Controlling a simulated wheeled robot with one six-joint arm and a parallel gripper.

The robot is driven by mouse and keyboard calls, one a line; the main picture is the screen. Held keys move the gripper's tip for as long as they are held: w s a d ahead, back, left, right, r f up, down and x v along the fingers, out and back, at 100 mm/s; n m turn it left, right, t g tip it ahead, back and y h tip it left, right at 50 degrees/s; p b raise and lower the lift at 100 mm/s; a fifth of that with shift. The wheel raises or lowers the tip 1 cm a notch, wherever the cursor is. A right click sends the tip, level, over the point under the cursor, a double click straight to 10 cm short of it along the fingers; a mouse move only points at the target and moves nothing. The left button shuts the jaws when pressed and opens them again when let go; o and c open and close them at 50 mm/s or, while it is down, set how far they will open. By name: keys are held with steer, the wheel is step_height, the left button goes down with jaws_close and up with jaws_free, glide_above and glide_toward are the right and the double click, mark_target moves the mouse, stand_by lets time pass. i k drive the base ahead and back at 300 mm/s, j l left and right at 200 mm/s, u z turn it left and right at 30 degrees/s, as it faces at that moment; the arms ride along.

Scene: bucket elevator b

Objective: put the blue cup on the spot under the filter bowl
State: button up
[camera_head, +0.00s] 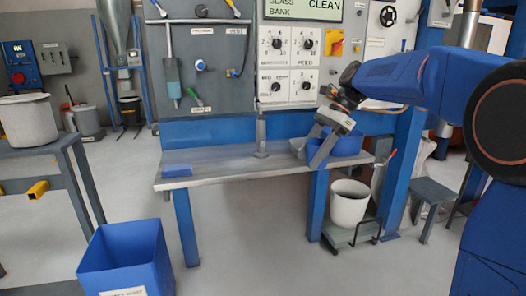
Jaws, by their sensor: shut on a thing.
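A round blue vessel, which I take for the blue cup (348,145), is at the right end of the grey bench. My gripper (319,155) reaches down at its left side and is shut on it, with a grey finger in front. The finger hides part of the vessel, and I cannot tell whether its base touches the bench. The filter bowl (173,88) is a small grey-blue cylinder under a pipe on the wall panel at left. Below it, a flat blue patch (177,170) on the bench's left end looks like the spot. It is bare.
A grey upright post (261,137) stands mid-bench between the patch and my gripper. The bench top (225,168) is clear between patch and post. A blue bin (126,258) stands on the floor front left, and a white bucket (349,204) is under the bench's right end.

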mark_target(182, 152)
steer(key=i+j, duration=0.2)
steer(key=i, duration=0.3)
steer(key=i+j, duration=0.25)
steer(key=i, duration=0.3)
